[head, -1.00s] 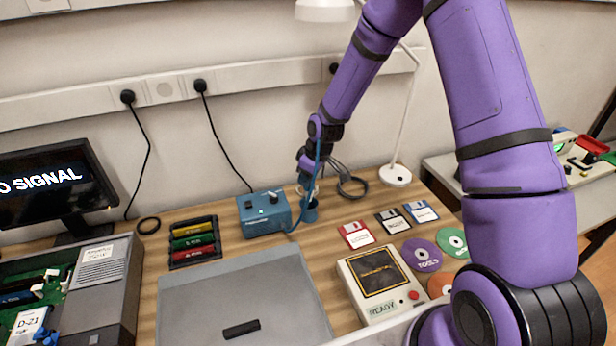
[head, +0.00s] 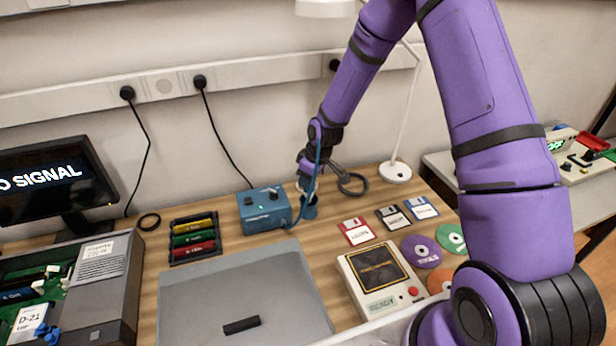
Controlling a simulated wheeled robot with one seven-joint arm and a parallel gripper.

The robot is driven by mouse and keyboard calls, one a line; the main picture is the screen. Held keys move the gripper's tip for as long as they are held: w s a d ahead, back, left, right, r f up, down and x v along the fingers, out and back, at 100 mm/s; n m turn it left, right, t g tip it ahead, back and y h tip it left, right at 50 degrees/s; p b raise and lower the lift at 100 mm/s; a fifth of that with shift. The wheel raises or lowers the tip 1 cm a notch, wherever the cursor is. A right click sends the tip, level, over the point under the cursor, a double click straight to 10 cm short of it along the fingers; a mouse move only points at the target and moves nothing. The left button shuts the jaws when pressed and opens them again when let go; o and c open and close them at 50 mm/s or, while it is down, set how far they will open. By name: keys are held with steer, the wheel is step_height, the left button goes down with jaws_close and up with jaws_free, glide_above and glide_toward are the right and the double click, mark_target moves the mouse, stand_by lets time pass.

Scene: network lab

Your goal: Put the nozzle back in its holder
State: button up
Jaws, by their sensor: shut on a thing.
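My gripper (head: 304,190) is at the back of the bench, just right of the blue control box (head: 264,210). A blue hose (head: 318,160) runs up along my wrist and loops down towards the box. My gripper is shut on the nozzle, which is mostly hidden by the fingers and the holder. The nozzle's lower end appears to be at or inside the holder's mouth; how deep I cannot tell.
Floppy disks (head: 357,231) lie in front to the right. A grey mat (head: 240,290) with a black bar (head: 241,325) fills the front middle. A coloured cartridge rack (head: 195,238) stands left.

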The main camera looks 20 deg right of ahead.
steer(key=shift+f, duration=2.35)
stand_by(0.7)
steer(key=o, duration=1.3)
steer(key=shift+r, duration=4)
